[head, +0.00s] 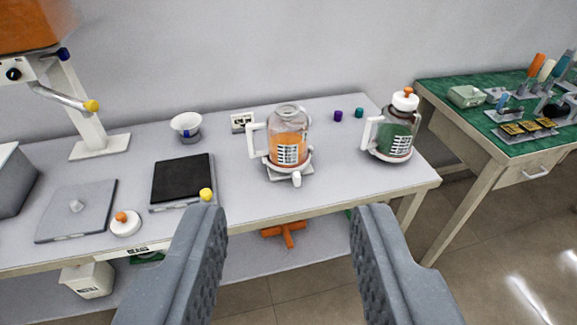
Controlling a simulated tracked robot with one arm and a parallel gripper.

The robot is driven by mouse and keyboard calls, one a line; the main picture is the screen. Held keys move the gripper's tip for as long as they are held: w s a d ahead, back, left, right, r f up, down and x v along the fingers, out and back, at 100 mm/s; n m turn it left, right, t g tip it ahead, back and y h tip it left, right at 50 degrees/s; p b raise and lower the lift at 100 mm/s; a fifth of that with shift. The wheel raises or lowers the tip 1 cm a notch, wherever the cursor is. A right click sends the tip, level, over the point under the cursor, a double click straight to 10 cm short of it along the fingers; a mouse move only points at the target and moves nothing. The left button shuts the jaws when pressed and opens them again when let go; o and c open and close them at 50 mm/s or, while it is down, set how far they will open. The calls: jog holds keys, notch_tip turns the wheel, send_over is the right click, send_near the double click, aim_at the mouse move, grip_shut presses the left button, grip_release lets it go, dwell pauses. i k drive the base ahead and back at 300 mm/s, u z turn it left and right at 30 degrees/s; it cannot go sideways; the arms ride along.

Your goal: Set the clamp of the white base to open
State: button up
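A white base (289,174) stands on the table under a clear canister (287,136) of orange liquid with a white handle on its left. A small white lever, apparently the clamp (297,180), sticks out at the front of the base; its setting is too small to tell. My gripper (290,213) is open and empty, with its two grey fingers wide apart in the foreground. It is on the near side of the base and touches nothing that I can see.
A canister of green liquid (397,135) with a white lid stands to the right. A black plate (181,180) with a yellow knob, an orange-knobbed white lid (125,224) and a grey plate (65,220) lie left. The table (345,185) is clear between the canisters.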

aim_at(296, 176)
jog(key=u, duration=0.35)
jog(key=i, duration=1)
jog(key=z, duration=0.45)
